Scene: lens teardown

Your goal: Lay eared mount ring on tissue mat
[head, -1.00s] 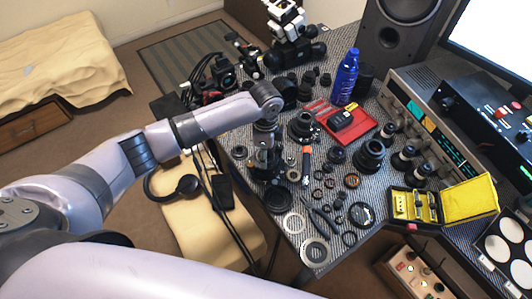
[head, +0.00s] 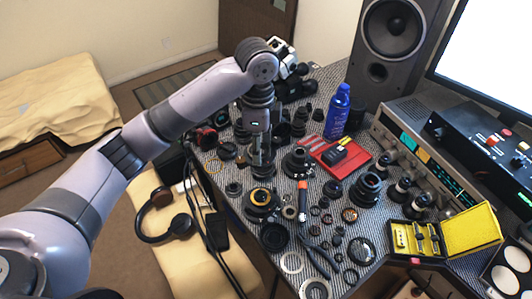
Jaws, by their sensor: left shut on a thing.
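My left gripper (head: 261,170) points down over the left part of the bench. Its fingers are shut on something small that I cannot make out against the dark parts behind. Below the fingertips stands a dark round lens part with an orange-yellow ring (head: 260,198). I cannot tell how much gap lies between them. I cannot pick out the eared mount ring for sure. No tissue mat shows clearly. My right gripper is out of view.
The bench is crowded. Silver rings (head: 291,262), pliers (head: 322,256) and an orange-handled tool (head: 302,198) lie at its front. A red tray (head: 340,153), blue bottle (head: 338,112) and yellow case (head: 469,230) stand farther right. Headphones (head: 166,214) lie off the bench, left.

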